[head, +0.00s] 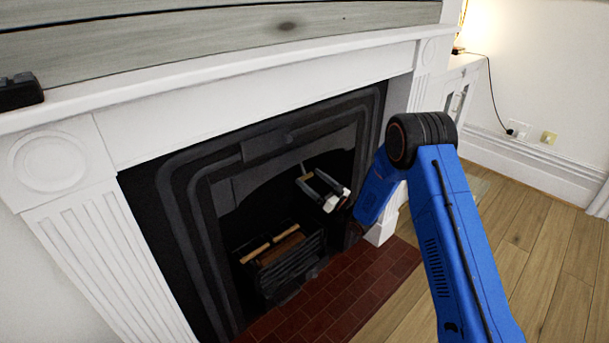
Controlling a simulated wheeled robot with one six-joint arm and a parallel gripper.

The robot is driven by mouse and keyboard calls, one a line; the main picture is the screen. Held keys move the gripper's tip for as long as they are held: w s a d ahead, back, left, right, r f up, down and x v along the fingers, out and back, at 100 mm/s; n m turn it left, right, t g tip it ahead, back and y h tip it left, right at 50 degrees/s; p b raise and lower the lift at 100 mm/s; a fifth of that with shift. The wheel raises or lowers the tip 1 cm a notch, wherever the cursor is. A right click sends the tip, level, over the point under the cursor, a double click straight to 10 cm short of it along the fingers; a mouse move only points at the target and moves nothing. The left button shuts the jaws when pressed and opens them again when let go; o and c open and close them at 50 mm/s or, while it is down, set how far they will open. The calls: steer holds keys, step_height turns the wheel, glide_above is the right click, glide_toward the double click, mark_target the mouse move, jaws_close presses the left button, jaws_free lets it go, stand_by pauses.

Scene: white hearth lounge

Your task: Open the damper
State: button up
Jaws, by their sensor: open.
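The damper is not clearly recognisable in the dark fireplace. A small thin light piece (303,168), possibly its handle, shows below the arched top of the opening, close to my fingertips. I cannot tell whether it touches them or whether the damper is open or shut. My gripper (308,180) is open. Its two fingers reach left into the fireplace opening, under the black hood (268,143) and above the grate. My blue arm comes in from the right, and its wrist hides the opening's right side.
A black grate (290,272) with logs (283,247) stands low in the fireplace. The white mantel (240,75) spans above, with fluted posts at both sides. A red tiled hearth (345,295) lies in front. Wooden floor (545,245) is clear at right.

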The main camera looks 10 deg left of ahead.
steer(key=v, duration=1.2)
steer(key=shift+s, duration=0.1)
